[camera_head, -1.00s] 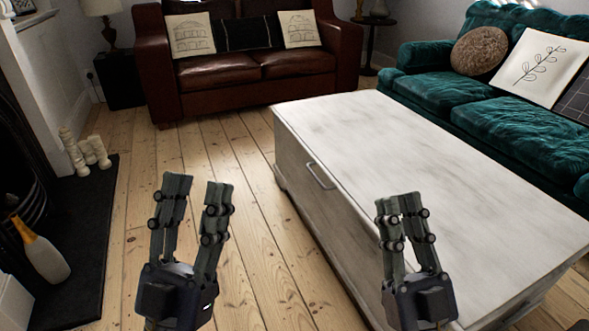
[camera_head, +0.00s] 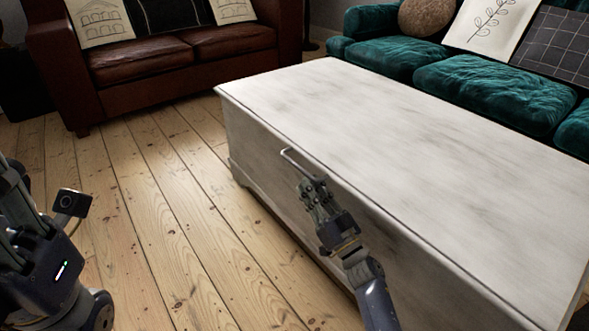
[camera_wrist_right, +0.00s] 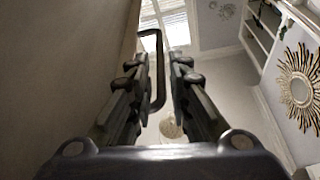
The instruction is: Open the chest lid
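The whitewashed wooden chest (camera_head: 250,148) stands in the middle of the head view, its flat lid (camera_head: 400,130) down. A thin metal handle (camera_head: 291,153) sticks out from its long side just under the lid edge. My right gripper (camera_head: 311,184) is at this handle. In the right wrist view the handle (camera_wrist_right: 155,34) reaches between the two parted fingers of my right gripper (camera_wrist_right: 158,68), nearer the left one; contact cannot be told. My left gripper (camera_head: 12,205) is cut off at the left edge, away from the chest; its opening cannot be judged.
A brown leather sofa (camera_head: 170,60) stands behind at the left. A green velvet sofa (camera_head: 480,85) with cushions runs along the chest's far side. Bare floorboards (camera_head: 150,210) lie free left of the chest.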

